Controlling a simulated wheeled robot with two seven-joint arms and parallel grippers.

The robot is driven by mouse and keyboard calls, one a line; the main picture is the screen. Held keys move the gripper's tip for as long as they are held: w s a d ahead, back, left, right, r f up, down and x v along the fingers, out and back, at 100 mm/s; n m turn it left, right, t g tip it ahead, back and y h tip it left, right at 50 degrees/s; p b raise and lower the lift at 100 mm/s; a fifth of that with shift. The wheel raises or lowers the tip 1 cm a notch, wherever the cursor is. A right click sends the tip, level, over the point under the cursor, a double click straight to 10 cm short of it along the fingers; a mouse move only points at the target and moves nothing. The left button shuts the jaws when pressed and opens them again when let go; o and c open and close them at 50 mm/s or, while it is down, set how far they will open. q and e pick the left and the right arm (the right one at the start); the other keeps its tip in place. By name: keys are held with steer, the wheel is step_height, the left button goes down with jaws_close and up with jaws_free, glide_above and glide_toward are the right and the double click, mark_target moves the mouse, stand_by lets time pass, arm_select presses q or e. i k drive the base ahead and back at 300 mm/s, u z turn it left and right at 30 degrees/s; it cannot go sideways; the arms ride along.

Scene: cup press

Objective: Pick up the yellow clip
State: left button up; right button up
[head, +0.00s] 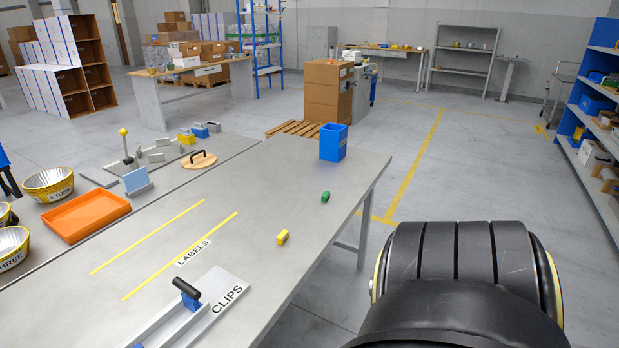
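A small yellow clip (282,238) lies on the grey table (240,205), near its right edge. A small green clip (325,197) lies farther back, close to the same edge. Neither of my grippers shows in the head view. A large black rounded link of my own arm fills the lower right, off the table's right side. Nothing touches the yellow clip.
A blue bin (333,142) stands at the table's far right corner. A press-like fixture with a black handle (187,288) sits at the front, by the word CLIPS. An orange tray (87,215) and bowls (49,184) are at left. The table around the clip is clear.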

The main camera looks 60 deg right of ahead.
mark_target(284, 235)
steer(key=z, duration=1.9)
steer(key=k, duration=0.5)
steer(key=z, duration=0.7)
steer(key=i, duration=1.3)
steer(key=u, duration=0.7)
steer(key=i, duration=0.7)
steer(key=u, duration=0.55)
